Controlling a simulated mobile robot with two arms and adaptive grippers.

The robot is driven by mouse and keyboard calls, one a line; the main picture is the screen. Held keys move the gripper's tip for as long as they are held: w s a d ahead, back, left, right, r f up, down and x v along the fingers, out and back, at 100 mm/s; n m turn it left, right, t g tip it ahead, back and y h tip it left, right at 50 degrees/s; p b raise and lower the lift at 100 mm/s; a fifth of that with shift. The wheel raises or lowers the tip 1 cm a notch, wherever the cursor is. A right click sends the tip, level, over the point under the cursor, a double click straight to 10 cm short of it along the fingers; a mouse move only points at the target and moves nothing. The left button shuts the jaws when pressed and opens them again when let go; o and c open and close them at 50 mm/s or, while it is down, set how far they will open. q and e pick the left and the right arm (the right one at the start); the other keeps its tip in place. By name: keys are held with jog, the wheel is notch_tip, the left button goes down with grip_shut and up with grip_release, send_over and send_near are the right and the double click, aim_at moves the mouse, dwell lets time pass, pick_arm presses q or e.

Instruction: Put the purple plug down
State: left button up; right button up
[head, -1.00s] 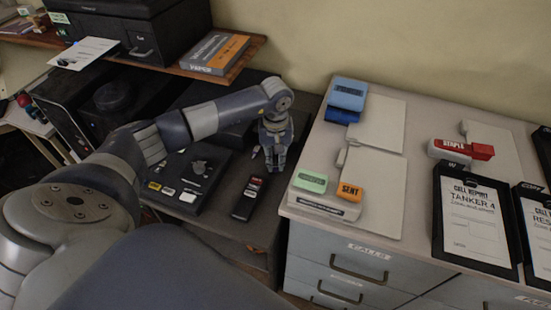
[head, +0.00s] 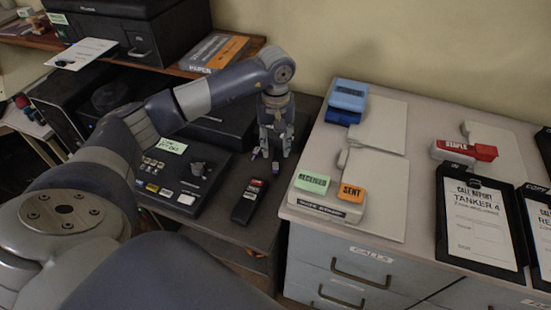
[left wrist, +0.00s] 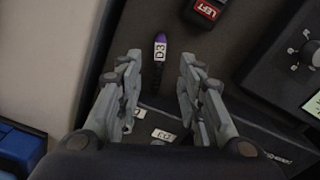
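The purple plug (left wrist: 159,50) lies on the dark desk top in the left wrist view. It has a purple end and a white tag marked D3. In the head view it shows as a small purple spot (head: 276,168) just below my left gripper (head: 277,150). In the left wrist view the gripper's two fingers (left wrist: 161,75) are spread wide, with the plug in the gap ahead of the tips, touching neither finger. My left gripper is empty. My right gripper is not in view.
A black handset (head: 250,201) marked LEFT lies near the plug. A dark control panel (head: 182,178) with buttons and a knob stands to the left. A grey drawer cabinet (head: 420,130) with stamps and clipboards rises close on the right.

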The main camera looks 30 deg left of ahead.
pick_arm(q)
jog(key=shift+r+b, duration=0.3)
jog(key=shift+r, duration=2.1)
